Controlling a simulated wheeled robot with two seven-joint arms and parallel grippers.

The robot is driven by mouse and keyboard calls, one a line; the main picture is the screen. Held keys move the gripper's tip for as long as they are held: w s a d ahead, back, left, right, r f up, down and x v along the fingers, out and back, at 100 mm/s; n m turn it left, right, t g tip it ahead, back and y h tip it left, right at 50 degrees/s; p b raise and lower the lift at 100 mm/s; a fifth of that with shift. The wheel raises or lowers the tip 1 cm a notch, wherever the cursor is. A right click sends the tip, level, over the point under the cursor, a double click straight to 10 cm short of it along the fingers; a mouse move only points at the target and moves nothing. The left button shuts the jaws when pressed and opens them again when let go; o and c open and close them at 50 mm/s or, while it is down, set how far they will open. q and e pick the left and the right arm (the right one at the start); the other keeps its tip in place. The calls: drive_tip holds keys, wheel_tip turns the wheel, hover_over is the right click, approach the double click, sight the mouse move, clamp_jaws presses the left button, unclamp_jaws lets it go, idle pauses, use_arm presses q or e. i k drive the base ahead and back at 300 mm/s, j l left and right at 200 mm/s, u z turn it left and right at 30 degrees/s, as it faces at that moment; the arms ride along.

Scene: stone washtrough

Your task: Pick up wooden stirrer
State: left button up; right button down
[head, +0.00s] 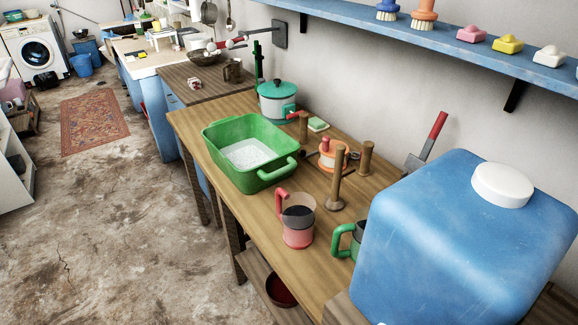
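I cannot make out for certain which thing is the wooden stirrer. Wooden upright pieces stand on the wooden table (222,108): a front one with a round foot (337,182), one to its right (366,160), and one farther back (303,128). They stand around a small orange-and-white pot (331,155). A dark thin shape lies beside them, too small to tell. Neither of my grippers is in view, so nothing is seen in them.
A green basin (222,134) with whitish contents stands left of the posts. A teal lidded pot (278,102), a pink-handled jug (297,228) and a green-handled mug (343,241) stand nearby. A large blue canister (455,245) blocks the right front. A blue shelf (400,23) overhangs the back.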

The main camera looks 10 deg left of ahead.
sight(334, 202)
drive_tip(key=j+z, duration=0.2)
drive_tip(key=j, duration=0.3)
drive_tip(key=k+j+z, duration=0.2)
drive_tip(key=j, duration=0.35)
drive_tip(key=i+j+z, duration=0.2)
drive_tip(key=j, duration=0.15)
drive_tip(key=j+z, duration=0.15)
drive_tip(key=j, duration=0.2)
drive_tip(key=i+j+z, duration=0.2)
drive_tip(key=j, duration=0.2)
drive_tip(key=i+j+z, duration=0.2)
drive_tip(key=k+j, duration=0.05)
drive_tip(key=j, duration=0.05)
